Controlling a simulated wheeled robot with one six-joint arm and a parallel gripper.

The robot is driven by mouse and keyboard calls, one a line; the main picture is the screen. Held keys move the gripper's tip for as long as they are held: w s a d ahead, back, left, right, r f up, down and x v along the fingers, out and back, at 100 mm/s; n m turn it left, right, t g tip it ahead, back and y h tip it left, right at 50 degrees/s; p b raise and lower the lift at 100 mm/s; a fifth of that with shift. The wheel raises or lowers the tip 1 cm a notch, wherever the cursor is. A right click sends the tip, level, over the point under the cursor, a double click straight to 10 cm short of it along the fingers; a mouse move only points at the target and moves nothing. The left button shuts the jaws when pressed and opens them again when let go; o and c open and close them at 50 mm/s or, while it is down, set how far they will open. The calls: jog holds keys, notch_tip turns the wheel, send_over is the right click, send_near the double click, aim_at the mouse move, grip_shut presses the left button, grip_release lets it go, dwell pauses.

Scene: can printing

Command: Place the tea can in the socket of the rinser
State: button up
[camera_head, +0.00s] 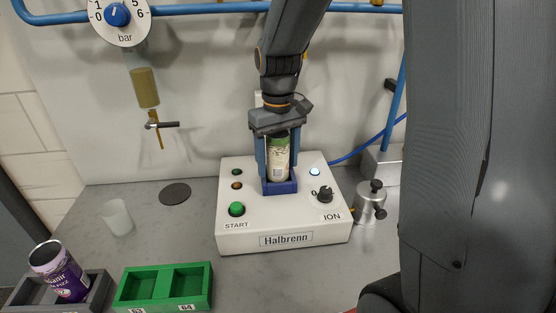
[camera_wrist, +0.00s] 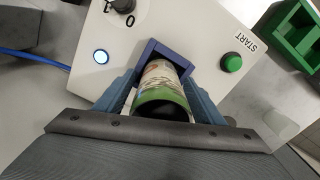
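The tea can (camera_head: 278,158), green at the top with a pale label, stands upright at the blue socket (camera_head: 280,187) of the white rinser (camera_head: 284,238). Its lower end is inside or right at the socket; the socket's front wall hides the base. My gripper (camera_head: 278,165) points down from above, with one blue finger on each side of the can. In the wrist view the can (camera_wrist: 162,90) lies between both fingers, its far end within the socket frame (camera_wrist: 168,52). The fingers appear close against the can, but contact is partly hidden.
The rinser has a green START button (camera_head: 237,209), a black ION knob (camera_head: 325,194) and a lit blue lamp (camera_head: 314,171). A purple can (camera_head: 62,276) leans in a grey tray at lower left. A green two-compartment tray (camera_head: 165,286), a cup (camera_head: 117,218) and a metal vessel (camera_head: 370,204) stand around.

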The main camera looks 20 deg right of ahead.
aim_at(278, 133)
jog(key=shift+r, duration=0.1)
jog(key=shift+r+b, duration=0.9)
jog(key=shift+r, duration=2.95)
